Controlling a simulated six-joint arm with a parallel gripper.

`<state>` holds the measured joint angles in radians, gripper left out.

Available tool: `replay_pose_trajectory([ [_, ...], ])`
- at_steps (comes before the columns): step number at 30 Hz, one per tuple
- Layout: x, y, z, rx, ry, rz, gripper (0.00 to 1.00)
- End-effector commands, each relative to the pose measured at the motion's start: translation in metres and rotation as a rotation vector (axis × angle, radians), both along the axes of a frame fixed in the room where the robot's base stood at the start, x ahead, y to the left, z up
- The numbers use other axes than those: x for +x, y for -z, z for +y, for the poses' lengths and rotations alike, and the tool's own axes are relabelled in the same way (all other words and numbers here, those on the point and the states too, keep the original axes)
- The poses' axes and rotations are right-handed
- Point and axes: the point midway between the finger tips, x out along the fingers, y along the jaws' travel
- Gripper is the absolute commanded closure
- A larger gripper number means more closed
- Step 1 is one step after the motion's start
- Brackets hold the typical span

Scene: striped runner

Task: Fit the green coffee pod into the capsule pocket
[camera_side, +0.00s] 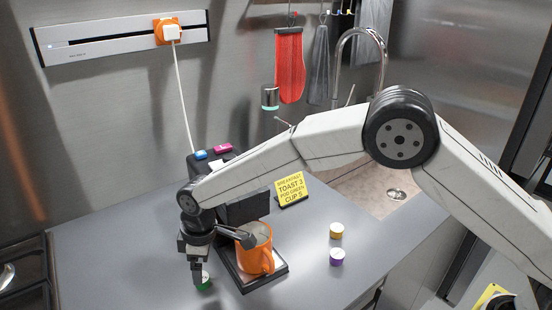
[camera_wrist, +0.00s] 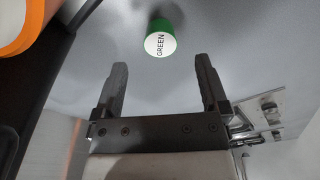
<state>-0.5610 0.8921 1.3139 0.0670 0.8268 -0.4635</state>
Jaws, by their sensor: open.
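The green coffee pod (camera_side: 203,282) stands on the grey counter, left of the coffee machine's base. In the wrist view the pod (camera_wrist: 160,40) shows its white lid marked GREEN. It lies beyond the fingertips, roughly centred between them and not between the jaws. My gripper (camera_wrist: 162,70) is open and empty. In the side view my gripper (camera_side: 196,277) points down close to the pod and partly covers it. The dark coffee machine (camera_side: 240,211) stands behind my arm, which hides much of it. I cannot make out the capsule pocket.
An orange mug (camera_side: 254,258) sits on the machine's tray (camera_side: 268,282), close to my gripper. A yellow pod (camera_side: 336,231) and a purple pod (camera_side: 337,257) stand to the right. A yellow sign (camera_side: 291,189) stands near the sink. The counter's left part is clear.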

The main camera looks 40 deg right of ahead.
Motion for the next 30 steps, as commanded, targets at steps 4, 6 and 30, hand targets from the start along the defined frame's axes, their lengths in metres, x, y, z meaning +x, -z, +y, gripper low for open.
replay_pose_trajectory([
  [4, 0.000, 0.001, 0.000, 0.000, 0.000, 0.000, 0.06],
  [6, 0.000, 0.004, 0.001, 0.000, 0.000, 0.000, 0.06],
  [30, 0.003, 0.052, 0.006, 0.000, 0.000, -0.001, 0.06],
])
